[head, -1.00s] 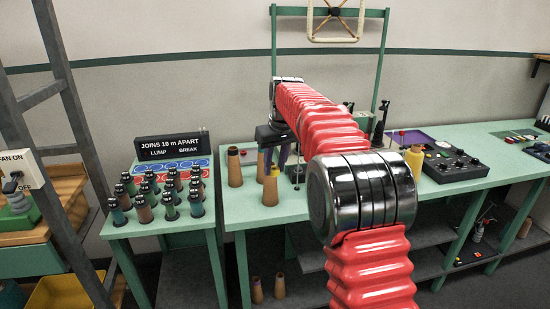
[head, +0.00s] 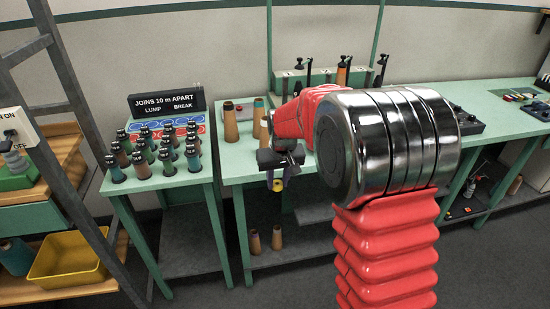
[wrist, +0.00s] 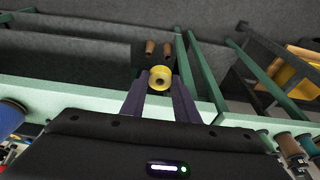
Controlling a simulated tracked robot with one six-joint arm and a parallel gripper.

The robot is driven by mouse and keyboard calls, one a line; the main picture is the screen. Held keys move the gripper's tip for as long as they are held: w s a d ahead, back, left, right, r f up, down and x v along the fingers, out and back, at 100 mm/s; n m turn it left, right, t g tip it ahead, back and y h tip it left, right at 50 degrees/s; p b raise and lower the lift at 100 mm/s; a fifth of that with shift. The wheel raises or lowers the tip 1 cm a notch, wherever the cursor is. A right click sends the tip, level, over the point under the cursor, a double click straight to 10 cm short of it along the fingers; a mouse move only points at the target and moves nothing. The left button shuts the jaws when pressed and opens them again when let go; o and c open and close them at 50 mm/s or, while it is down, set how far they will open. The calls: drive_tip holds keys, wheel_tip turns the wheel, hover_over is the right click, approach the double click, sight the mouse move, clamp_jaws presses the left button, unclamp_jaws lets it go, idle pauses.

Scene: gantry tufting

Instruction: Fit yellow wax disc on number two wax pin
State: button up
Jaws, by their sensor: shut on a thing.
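The yellow wax disc (wrist: 160,78) is a small ring with a dark hole, clasped between the two purple fingertips of my gripper (wrist: 159,84) in the wrist view. In the head view my gripper (head: 277,180) points down with the disc (head: 276,186) at its tips, in front of the green table's front edge. Upright posts with dark tops, one of them orange-brown (head: 343,72), stand along a pale rack (head: 320,78) at the back of the table. My arm hides part of this row. I cannot read any numbers, so I cannot tell which is the number two wax pin.
Tan cones (head: 230,123) stand on the table's left part. A side stand (head: 150,185) holds several dark-topped spools below a black sign (head: 167,103). Two cones (head: 277,237) sit on the lower shelf. A ladder (head: 70,120) and yellow bin (head: 68,262) are at left.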

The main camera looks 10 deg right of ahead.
drive_tip(key=s+f, duration=0.3)
drive_tip(key=s, duration=0.3)
drive_tip(key=shift+a, duration=0.4)
drive_tip(key=shift+s+f, duration=0.1)
drive_tip(key=shift+a, duration=0.1)
